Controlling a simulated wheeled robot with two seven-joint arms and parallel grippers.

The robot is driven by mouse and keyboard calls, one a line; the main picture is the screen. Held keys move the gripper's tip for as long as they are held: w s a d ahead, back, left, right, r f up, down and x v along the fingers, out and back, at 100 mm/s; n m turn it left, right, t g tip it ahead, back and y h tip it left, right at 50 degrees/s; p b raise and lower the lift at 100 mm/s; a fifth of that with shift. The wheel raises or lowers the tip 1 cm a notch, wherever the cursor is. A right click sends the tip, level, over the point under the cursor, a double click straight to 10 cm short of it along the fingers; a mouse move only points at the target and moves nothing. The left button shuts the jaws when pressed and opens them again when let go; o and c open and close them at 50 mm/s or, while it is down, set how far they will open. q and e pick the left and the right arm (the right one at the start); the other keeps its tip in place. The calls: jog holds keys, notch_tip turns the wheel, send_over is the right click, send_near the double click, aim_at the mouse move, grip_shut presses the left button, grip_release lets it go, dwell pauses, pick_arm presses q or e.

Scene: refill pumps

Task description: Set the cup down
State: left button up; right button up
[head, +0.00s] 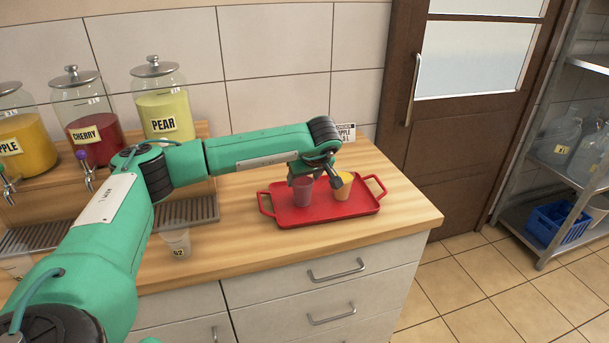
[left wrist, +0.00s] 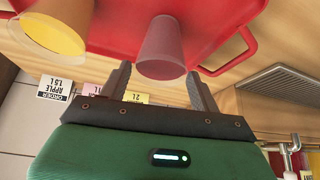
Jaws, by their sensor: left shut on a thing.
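My left gripper (head: 313,181) is shut on a dark reddish cup (head: 302,191) over the left part of the red tray (head: 325,215). The cup is upright. In the left wrist view the cup (left wrist: 162,45) is between the two fingers, against the red tray (left wrist: 110,30). I cannot tell whether its base touches the tray. A cup with yellow-orange contents (head: 344,187) stands on the tray to the right of the held cup; it also shows in the left wrist view (left wrist: 52,35). My right gripper is not in view.
Dispensers of cherry (head: 95,130) and pear (head: 163,110) stand at the back left, above a drip grate (head: 187,212). A clear cup (head: 178,243) is at the counter's front edge. An order card (head: 345,132) stands behind the tray. Bare counter (head: 405,212) lies right of the tray.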

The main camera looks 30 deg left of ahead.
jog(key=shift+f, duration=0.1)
pick_arm(q)
jog(key=o, duration=1.2)
jog(key=shift+f, duration=0.1)
jog(key=o, duration=0.3)
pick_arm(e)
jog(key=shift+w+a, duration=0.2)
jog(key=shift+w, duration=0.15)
pick_arm(q)
jog(key=b+v, duration=0.1)
jog(key=v, duration=1.1)
jog(key=shift+b, duration=0.35)
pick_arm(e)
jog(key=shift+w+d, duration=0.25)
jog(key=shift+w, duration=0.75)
pick_arm(q)
jog(key=shift+d, duration=0.1)
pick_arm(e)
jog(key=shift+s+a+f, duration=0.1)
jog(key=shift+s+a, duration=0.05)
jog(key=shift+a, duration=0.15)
